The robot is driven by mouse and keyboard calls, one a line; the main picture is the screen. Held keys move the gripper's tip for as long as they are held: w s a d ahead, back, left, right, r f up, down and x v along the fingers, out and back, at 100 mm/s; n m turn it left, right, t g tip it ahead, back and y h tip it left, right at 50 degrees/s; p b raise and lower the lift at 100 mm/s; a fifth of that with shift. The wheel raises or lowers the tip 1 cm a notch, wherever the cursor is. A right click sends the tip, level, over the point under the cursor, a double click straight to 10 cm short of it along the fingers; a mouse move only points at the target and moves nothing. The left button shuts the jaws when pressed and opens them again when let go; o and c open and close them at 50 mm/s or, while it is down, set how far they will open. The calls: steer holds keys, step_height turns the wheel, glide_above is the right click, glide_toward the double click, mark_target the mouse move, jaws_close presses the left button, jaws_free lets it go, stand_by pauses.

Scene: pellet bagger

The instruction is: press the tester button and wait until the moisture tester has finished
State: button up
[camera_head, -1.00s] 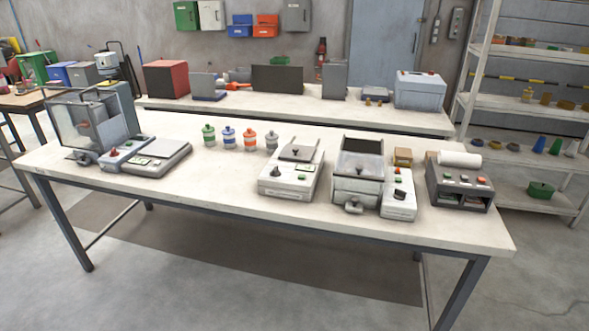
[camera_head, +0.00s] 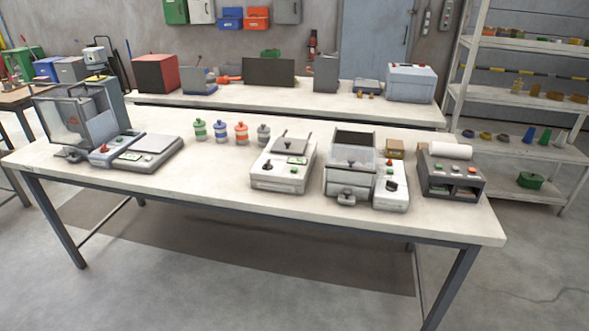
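A white box-shaped device with a grey lid, a small greenish display and small buttons on its sloped front (camera_head: 283,178) stands in the middle of the front bench. It looks like the moisture tester, but I cannot read any label. Its display and buttons are too small to tell what they show. My gripper and arm are not in view.
On the front bench (camera_head: 200,188) stand a clear-sided box (camera_head: 75,122), a flat scale (camera_head: 147,154), several lidded jars (camera_head: 241,133), a hopper machine (camera_head: 352,165) with a control panel (camera_head: 391,187), and a dark unit with a white roll (camera_head: 450,179). The front edge is clear.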

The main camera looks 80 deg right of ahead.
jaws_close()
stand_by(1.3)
